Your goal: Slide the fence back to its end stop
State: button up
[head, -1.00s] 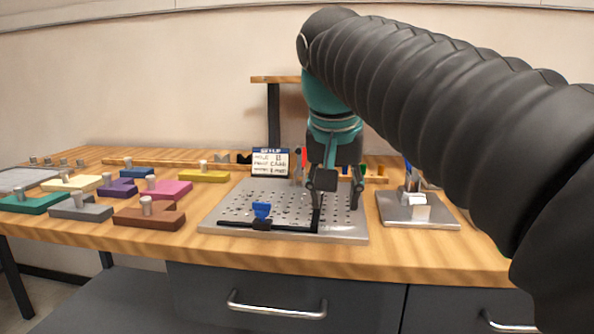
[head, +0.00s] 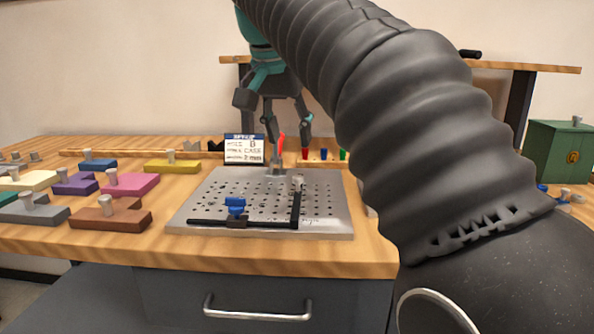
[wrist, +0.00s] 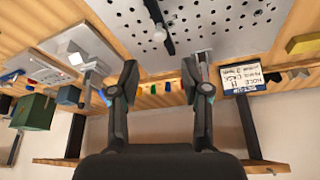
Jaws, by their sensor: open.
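The perforated metal plate (head: 190,205) lies on the bench. On it, a black fence bar (head: 297,208) runs front to back near the right side, with a pale knob (head: 298,182) at its far end; the bar also shows in the wrist view (wrist: 153,12). A black rail (head: 265,223) lies along the plate's front edge, with a blue knob (head: 235,204) left of its middle. My gripper (head: 287,128) is open and empty, above and behind the plate's back edge. In the wrist view its fingers (wrist: 158,78) are spread apart, and the knob is beyond them, untouched.
A red-handled clamp (head: 279,152) stands at the plate's back edge, close to my gripper. A setup sign (head: 244,149) stands behind the plate. Several coloured blocks (head: 110,212) lie to the left. A green box (head: 558,150) is at right.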

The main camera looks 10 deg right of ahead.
aim_at(298, 176)
jog(key=b+x, duration=0.1)
jog(key=x, duration=0.8)
jog(key=shift+b, duration=0.3)
grip_shut()
